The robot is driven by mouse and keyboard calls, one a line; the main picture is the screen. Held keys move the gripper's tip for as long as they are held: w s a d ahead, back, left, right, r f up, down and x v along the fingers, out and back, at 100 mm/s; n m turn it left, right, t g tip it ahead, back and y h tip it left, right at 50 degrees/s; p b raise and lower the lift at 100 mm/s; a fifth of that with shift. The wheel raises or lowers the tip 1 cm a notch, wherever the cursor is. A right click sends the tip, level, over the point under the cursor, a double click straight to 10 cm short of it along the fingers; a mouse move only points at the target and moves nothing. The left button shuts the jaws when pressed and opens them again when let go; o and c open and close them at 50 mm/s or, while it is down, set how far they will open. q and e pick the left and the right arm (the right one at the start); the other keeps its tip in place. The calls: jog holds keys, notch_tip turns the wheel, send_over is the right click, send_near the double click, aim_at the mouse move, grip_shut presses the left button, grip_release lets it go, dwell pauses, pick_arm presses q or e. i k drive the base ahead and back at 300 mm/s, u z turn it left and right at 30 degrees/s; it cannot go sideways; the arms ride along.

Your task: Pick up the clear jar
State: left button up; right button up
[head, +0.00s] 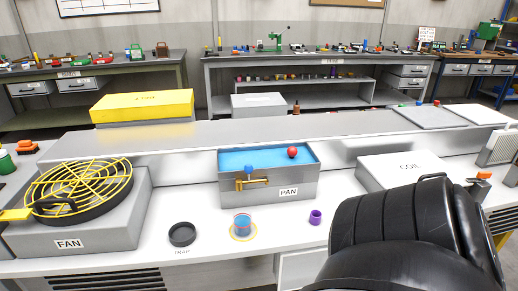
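What looks like the clear jar (242,224) is a small see-through vessel with a bluish body and a reddish rim. It stands upright on the white bench top, inside a yellow ring mark, in front of the pan (302,182). Nothing touches it from above. Neither of my grippers shows in the head view. A large black segmented form, which seems to be part of my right arm, fills the lower right and hides the bench there.
A round black dish (182,234) lies left of the jar, and a small purple cup (315,217) stands to its right. The pan holds blue content and a red ball (292,152). The fan box (118,220) is at left, the coil box (398,169) at right.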

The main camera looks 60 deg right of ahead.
aim_at(242, 216)
jog(key=u, duration=0.05)
jog(key=k, duration=0.45)
jog(key=z, duration=1.15)
